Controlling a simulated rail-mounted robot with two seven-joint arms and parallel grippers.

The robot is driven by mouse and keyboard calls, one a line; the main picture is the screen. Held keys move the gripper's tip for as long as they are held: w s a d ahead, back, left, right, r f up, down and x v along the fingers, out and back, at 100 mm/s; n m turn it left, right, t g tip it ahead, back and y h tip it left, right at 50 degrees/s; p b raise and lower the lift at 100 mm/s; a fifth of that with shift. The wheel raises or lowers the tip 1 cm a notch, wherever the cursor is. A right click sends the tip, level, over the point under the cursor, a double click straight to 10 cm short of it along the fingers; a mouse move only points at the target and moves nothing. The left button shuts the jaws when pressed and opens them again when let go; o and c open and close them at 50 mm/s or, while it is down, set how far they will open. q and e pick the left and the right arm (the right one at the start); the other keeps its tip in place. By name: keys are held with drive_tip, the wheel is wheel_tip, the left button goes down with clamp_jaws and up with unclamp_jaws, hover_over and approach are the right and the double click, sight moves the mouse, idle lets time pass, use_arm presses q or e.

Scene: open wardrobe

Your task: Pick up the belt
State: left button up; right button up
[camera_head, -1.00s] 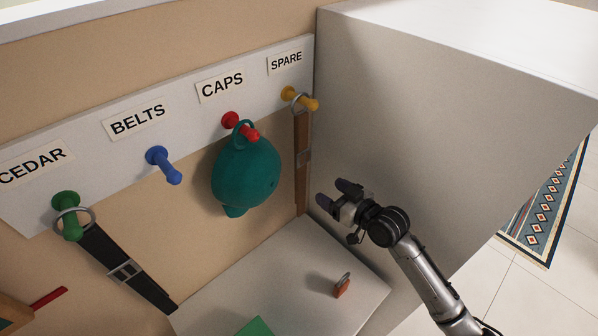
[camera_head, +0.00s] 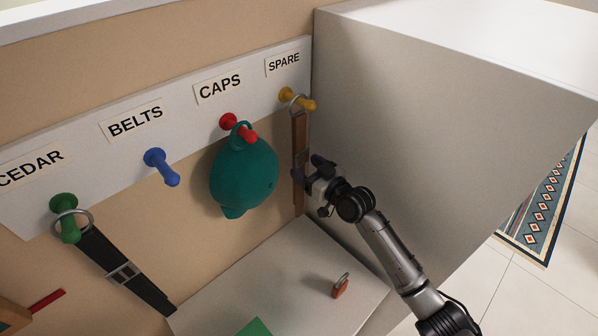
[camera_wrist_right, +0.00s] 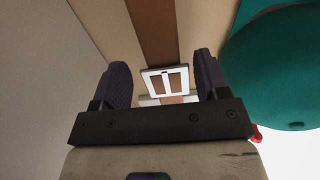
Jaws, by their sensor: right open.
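A brown belt (camera_head: 299,132) hangs by its ring from the yellow peg (camera_head: 304,103) under the SPARE label. A black belt (camera_head: 119,265) hangs by its ring from the green peg (camera_head: 67,225) under the CEDAR label. My right gripper (camera_head: 309,168) is open at the brown belt, partly covering its lower half. In the right wrist view, the brown belt (camera_wrist_right: 155,35) and its square buckle (camera_wrist_right: 165,82) show between the open fingers (camera_wrist_right: 163,78), with no finger visibly closed on them. My left gripper is out of view.
A teal cap (camera_head: 244,175) hangs on the red peg, close left of the brown belt; it also shows in the right wrist view (camera_wrist_right: 275,70). The blue peg (camera_head: 163,167) is empty. A white wall panel (camera_head: 430,110) stands close right. A small brown tagged item (camera_head: 340,288) lies on the shelf below.

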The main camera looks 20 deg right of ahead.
drive_tip(key=shift+x, duration=2.5)
drive_tip(key=shift+a, duration=0.15)
drive_tip(key=c, duration=1.1)
